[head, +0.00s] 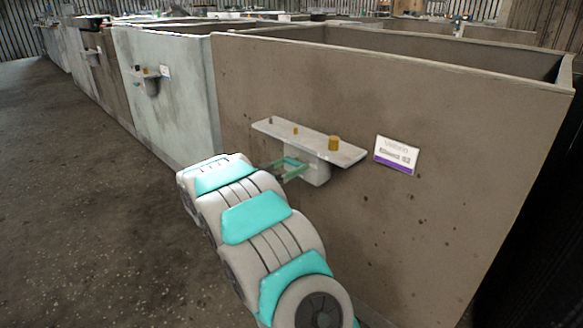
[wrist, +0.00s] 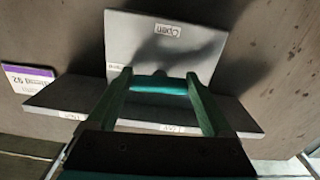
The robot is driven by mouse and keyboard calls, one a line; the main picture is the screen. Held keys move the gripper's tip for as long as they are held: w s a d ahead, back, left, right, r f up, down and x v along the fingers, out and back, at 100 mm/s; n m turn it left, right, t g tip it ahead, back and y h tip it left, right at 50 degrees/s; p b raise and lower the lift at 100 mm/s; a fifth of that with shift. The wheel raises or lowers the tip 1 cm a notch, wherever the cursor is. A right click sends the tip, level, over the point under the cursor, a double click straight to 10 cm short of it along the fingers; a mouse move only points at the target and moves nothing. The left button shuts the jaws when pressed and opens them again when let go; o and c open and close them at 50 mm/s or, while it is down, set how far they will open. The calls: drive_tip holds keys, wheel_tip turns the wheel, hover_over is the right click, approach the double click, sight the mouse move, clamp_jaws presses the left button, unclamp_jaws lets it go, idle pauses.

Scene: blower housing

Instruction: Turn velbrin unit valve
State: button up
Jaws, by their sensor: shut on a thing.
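The velbrin unit valve shows as a grey block (wrist: 165,50) marked "Open" under a pale shelf-like plate (head: 345,151) on a brown unit wall. The block also shows in the head view (head: 318,174). My gripper (head: 292,167) reaches the block from the left, below the plate. In the wrist view its two green fingers (wrist: 158,92) stand apart with a teal bar (wrist: 158,83) between them, in front of the block. The gripper is shut on this bar, which seems to be the valve's handle. How the bar joins the block is hidden.
A white sign with a purple stripe (head: 396,155) is right of the plate; its text is blurred. Small yellow knobs (head: 334,143) stand on the plate. Pale panels with another fitting (head: 150,82) continue leftward. The dark floor (head: 80,190) at left is clear.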

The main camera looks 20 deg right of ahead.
drive_tip(key=shift+m, duration=0.5)
drive_tip(key=o, duration=1.1)
drive_tip(key=shift+o, duration=0.2)
drive_tip(key=v, duration=0.7)
drive_tip(key=shift+a+b, duration=0.35)
drive_tip(key=shift+b, duration=0.1)
drive_tip(key=shift+r, duration=0.1)
